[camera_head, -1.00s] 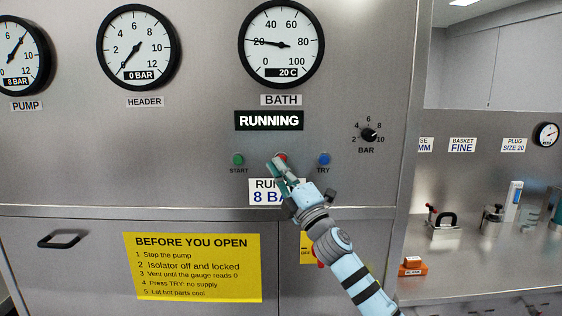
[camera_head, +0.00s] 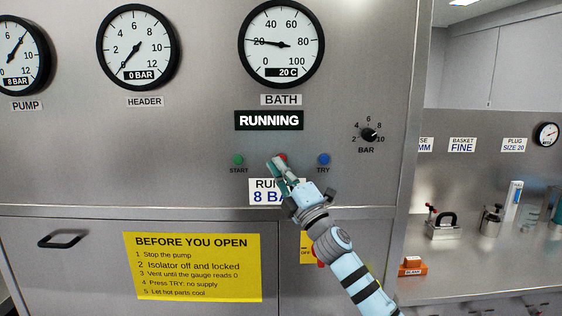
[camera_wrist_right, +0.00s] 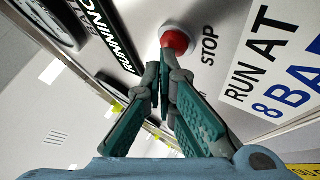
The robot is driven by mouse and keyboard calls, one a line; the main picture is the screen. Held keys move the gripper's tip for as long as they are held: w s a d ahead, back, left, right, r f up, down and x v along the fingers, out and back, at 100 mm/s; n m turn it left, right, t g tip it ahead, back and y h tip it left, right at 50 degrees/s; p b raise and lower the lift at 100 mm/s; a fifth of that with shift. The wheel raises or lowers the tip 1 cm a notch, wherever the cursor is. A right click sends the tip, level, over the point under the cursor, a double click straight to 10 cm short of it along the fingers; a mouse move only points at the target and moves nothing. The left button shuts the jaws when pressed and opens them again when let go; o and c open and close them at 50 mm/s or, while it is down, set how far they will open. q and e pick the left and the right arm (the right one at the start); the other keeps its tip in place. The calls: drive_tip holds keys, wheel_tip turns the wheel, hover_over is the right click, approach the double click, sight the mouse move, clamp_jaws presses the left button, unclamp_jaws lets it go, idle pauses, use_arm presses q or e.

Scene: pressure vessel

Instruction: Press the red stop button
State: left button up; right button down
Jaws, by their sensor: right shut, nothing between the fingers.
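The red stop button (camera_wrist_right: 175,42) sits on the grey panel beside the word STOP in the right wrist view. In the head view only a bit of the red button (camera_head: 284,157) shows past my fingers. My right gripper (camera_head: 275,163) is shut and empty, its fingertips pointing at the button. In the right wrist view the tips of my right gripper (camera_wrist_right: 160,72) are just below the button; I cannot tell whether they touch it. The sign above the buttons reads RUNNING (camera_head: 269,120). My left gripper is not in view.
A green START button (camera_head: 238,160) is to the left and a blue TRY button (camera_head: 324,159) to the right. A black BAR knob (camera_head: 369,135) is at upper right. A handle (camera_head: 62,240) sticks out at lower left. A bench (camera_head: 480,260) with small items stands at right.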

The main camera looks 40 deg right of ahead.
drive_tip(key=shift+w+d+r, duration=0.1)
drive_tip(key=shift+w+d, duration=0.05)
drive_tip(key=shift+w, duration=0.1)
drive_tip(key=shift+s, duration=0.3)
drive_tip(key=shift+a, duration=0.2)
drive_tip(key=s+a+b, duration=0.1)
drive_tip(key=s+a, duration=0.2)
drive_tip(key=s, duration=0.1)
drive_tip(key=shift+s+a, duration=0.3)
drive_tip(key=shift+s, duration=0.1)
idle(0.5)
